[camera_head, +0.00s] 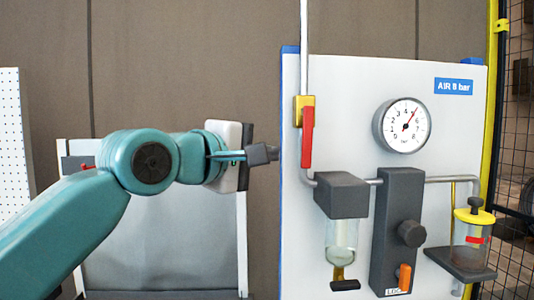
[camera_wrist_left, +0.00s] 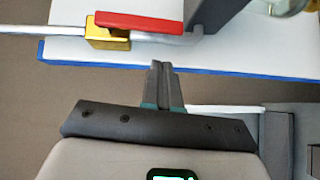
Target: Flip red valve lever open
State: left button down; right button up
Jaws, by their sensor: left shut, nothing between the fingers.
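The red valve lever (camera_head: 308,137) hangs upright along the vertical pipe, below its brass-yellow valve body (camera_head: 300,108), at the left side of the white panel. In the left wrist view the lever (camera_wrist_left: 140,22) lies along the pipe, and the valve body (camera_wrist_left: 107,38) is at its left end. My left gripper (camera_head: 274,154) is left of the panel's edge, at about the height of the lever's lower end and apart from it in the picture. Its fingers (camera_wrist_left: 160,66) are shut and empty, pointing towards the panel's blue edge. My right gripper is not in view.
The white panel (camera_head: 345,90) carries a pressure gauge (camera_head: 402,125), a dark grey block with a knob (camera_head: 411,233), a filter bowl (camera_head: 342,240) and a yellow-capped oiler (camera_head: 474,217). A mesh fence (camera_head: 515,120) stands at the right. A grey panel (camera_head: 170,250) is behind my left arm.

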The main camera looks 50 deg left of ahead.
pick_arm(q)
jog(key=s+d+p, duration=0.1)
jog(key=s, duration=0.8)
jog(key=shift+s, duration=0.4)
jog(key=shift+r, duration=0.1)
